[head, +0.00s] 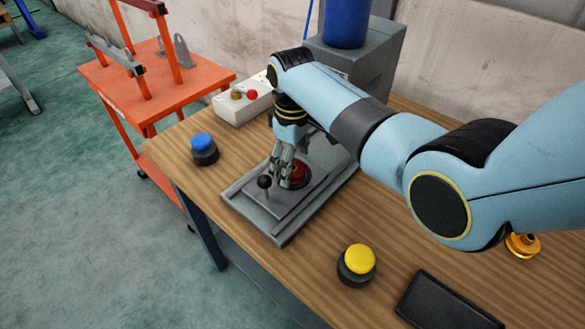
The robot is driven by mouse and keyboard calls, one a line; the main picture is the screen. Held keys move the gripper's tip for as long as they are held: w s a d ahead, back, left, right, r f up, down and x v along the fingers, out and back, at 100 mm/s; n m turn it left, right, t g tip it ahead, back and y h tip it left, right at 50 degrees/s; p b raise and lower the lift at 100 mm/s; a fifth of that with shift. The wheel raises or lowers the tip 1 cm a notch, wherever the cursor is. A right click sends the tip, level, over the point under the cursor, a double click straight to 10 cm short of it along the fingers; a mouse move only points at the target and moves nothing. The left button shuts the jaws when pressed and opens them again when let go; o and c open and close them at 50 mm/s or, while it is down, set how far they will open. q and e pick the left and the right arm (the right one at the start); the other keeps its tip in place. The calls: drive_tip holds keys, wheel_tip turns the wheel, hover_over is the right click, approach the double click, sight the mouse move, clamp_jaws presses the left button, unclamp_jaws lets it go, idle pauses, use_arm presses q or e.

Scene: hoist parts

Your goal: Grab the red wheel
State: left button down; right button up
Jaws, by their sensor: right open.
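The red wheel (301,173) is a small round red part on the grey metal plate assembly (268,213) on the wooden table. It is partly hidden behind my gripper's fingers. My right gripper (281,178) points down over the plate, with its fingers open, just left of and in front of the wheel. I cannot tell whether the fingers touch the wheel. A lever with a black ball knob (264,182) stands on the plate, just left of the fingertips. My left gripper is not in view.
A blue button (203,143) and a yellow button (359,259) stand on the wooden table. A white control box (243,104) with a red knob is behind. A black flat case (447,303) lies at the front right. An orange cart (120,90) stands left.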

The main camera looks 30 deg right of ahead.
drive_tip(key=shift+w+f, duration=0.1)
drive_tip(key=shift+f, duration=0.7)
drive_tip(key=shift+r, duration=0.1)
clamp_jaws()
